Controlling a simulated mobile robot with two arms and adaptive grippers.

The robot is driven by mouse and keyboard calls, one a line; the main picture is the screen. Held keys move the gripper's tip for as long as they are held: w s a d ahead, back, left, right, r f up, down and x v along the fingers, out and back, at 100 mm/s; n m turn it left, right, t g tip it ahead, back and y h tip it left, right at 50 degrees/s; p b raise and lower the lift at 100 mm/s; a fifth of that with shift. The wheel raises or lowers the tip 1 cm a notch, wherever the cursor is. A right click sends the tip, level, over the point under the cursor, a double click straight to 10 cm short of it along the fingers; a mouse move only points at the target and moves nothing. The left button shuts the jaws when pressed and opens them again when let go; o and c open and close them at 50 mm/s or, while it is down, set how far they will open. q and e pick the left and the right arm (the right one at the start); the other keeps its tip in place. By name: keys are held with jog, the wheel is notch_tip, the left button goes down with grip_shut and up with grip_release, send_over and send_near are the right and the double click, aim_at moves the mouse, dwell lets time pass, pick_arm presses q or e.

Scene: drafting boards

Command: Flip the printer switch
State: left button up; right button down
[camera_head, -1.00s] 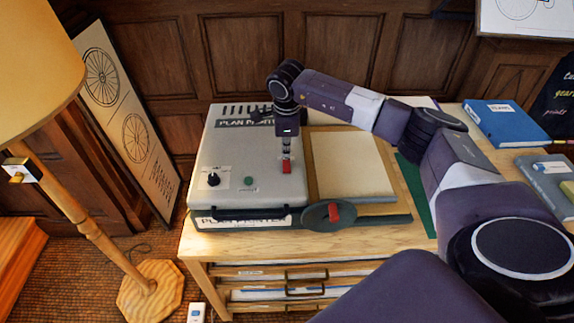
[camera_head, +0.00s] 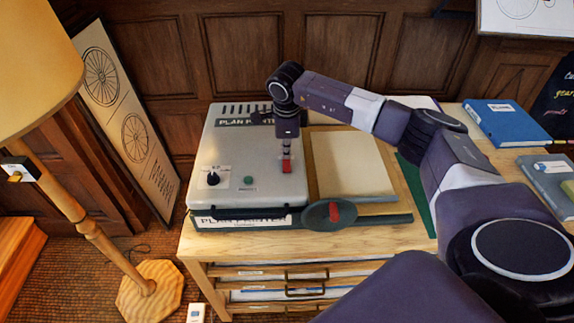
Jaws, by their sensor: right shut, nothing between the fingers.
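The plan printer (camera_head: 232,152) is a light grey box on the wooden desk, with dark vents and a name label on top. Its front left carries a black knob or switch (camera_head: 213,178) on a white plate, with a small green button (camera_head: 248,181) to its right. My right gripper (camera_head: 287,158) points down over the printer's right part, shut and empty. A small red piece (camera_head: 287,167) shows right at its tip; I cannot tell whether it is a switch or touches the fingers. My left gripper is not in view.
A cream pad (camera_head: 352,163) lies right of the printer. A dark green oval with a red handle (camera_head: 335,210) is at the desk's front. Blue binder (camera_head: 506,121) and grey binder (camera_head: 550,182) lie at right. A floor lamp (camera_head: 92,236) stands left.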

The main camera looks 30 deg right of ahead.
aim_at(286, 160)
jog(key=shift+f+b, duration=0.45)
jog(key=shift+f, duration=0.25)
jog(key=shift+r, duration=0.15)
jog(key=shift+r+p, duration=2.05)
jog(key=shift+r, duration=1.4)
